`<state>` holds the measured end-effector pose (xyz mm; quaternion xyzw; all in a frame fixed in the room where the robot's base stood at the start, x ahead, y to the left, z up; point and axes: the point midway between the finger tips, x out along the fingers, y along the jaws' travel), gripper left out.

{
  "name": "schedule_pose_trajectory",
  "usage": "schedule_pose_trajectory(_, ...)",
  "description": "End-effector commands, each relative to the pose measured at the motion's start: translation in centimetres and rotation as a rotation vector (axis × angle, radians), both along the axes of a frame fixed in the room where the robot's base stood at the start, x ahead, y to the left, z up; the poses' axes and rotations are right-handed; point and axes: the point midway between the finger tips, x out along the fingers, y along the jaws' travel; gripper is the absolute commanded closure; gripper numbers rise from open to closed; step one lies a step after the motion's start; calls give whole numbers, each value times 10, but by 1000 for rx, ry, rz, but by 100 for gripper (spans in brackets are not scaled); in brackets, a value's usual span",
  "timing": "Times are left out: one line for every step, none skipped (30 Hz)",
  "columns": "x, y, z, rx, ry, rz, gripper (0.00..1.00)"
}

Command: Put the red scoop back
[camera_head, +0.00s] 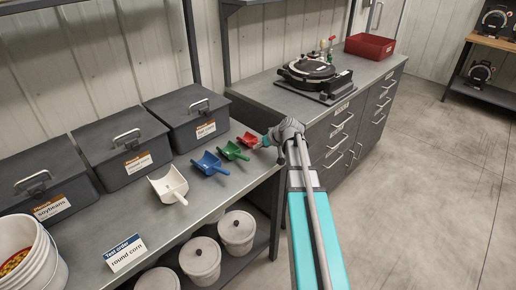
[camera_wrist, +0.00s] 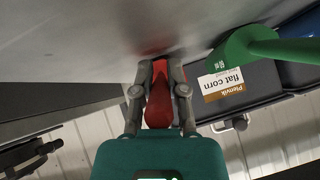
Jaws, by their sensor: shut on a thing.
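The red scoop (camera_head: 248,139) is at the right end of the row of scoops on the metal bench (camera_head: 222,200). My gripper (camera_head: 268,141) is shut on its handle. In the wrist view the red handle (camera_wrist: 159,103) sits between the two fingers of my gripper (camera_wrist: 160,68), and the scoop's bowl is mostly hidden beyond them. The scoop is at or just above the bench top; I cannot tell if it touches. The green scoop (camera_head: 233,151) lies just left of it and also shows in the wrist view (camera_wrist: 262,50).
A blue scoop (camera_head: 210,163) and a white scoop (camera_head: 169,184) lie further left. Lidded grey bins (camera_head: 186,122) stand behind them. A "round corn" card (camera_head: 125,254) and a white bucket (camera_head: 40,262) are at the front left. A cabinet with a seed meter (camera_head: 312,70) stands beyond.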

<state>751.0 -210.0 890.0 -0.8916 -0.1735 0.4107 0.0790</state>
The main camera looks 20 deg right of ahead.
Motion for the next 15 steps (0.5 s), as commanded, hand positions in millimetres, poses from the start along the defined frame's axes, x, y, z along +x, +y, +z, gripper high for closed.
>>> schedule_pose_trajectory(0,0,0,0,0,0,100)
schedule_pose_trajectory(0,0,0,0,0,0,100)
schedule_pose_trajectory(0,0,-1,0,0,0,100)
schedule_pose_trajectory(0,0,-2,0,0,0,100)
schedule_pose_trajectory(0,0,-3,0,0,0,100)
schedule_pose_trajectory(0,0,-4,0,0,0,100)
schedule_pose_trajectory(0,0,-5,0,0,0,100)
schedule_pose_trajectory(0,0,-3,0,0,0,77)
schedule_pose_trajectory(0,0,-3,0,0,0,69)
schedule_pose_trajectory(0,0,-3,0,0,0,64)
schedule_pose_trajectory(0,0,-3,0,0,0,58)
schedule_pose_trajectory(0,0,-3,0,0,0,51)
schedule_pose_trajectory(0,0,-3,0,0,0,48)
schedule_pose_trajectory(0,0,-3,0,0,0,48)
schedule_pose_trajectory(0,0,-3,0,0,0,48)
